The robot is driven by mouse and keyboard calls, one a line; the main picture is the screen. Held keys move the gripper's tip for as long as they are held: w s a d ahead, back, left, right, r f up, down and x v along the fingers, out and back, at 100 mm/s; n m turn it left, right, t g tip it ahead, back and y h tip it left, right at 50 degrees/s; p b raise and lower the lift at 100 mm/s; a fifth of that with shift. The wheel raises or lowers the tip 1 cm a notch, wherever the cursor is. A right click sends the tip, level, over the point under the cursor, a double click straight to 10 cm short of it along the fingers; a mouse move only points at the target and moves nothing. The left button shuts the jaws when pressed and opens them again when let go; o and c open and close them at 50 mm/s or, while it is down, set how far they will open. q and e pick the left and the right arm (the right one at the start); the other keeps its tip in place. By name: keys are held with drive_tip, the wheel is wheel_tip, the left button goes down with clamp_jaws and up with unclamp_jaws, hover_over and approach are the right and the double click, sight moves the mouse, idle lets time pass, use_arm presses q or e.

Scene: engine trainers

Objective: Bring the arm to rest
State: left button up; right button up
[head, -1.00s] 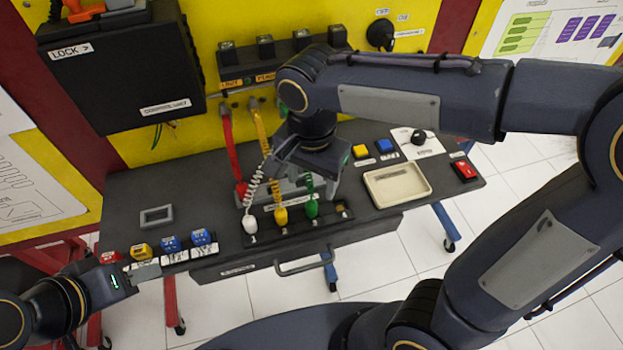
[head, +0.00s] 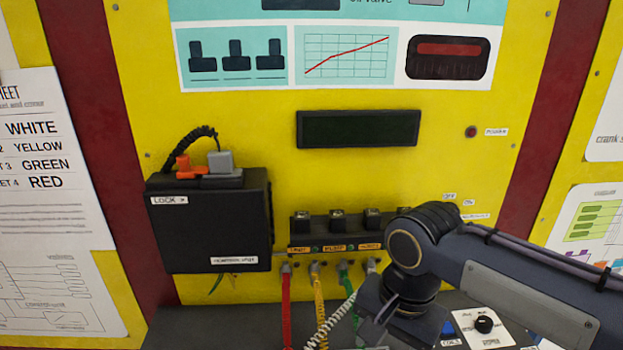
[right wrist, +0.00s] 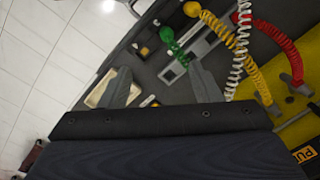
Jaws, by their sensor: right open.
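My right arm comes in from the right in the head view, its gripper (head: 400,318) pointing down over the bench, fingers mostly cut off by the lower edge. In the right wrist view the right gripper (right wrist: 160,70) is open, its two fingers apart with nothing held between them. A green plug with a coiled cable (right wrist: 172,42) lies beyond the fingertips. A white coiled cable (right wrist: 238,72) passes close to the right-hand finger; I cannot tell whether they touch. My left gripper is out of view.
Yellow (right wrist: 222,27) and red (right wrist: 268,35) coiled cables hang nearby. A beige tray (right wrist: 100,92) sits on the dark bench. In the head view a black box marked LOCK (head: 210,225), a row of sockets (head: 335,228) and a dark display (head: 358,129) are on the yellow panel (head: 440,170).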

drive_tip(key=s+d+f+n+t+y, duration=0.2)
drive_tip(key=s+d+f+n+t, duration=0.3)
drive_tip(key=s+d, duration=0.3)
drive_tip(key=shift+s+d+f+n+y, duration=0.25)
drive_tip(key=shift+s+f+n+y, duration=0.2)
drive_tip(key=shift+s+f, duration=0.35)
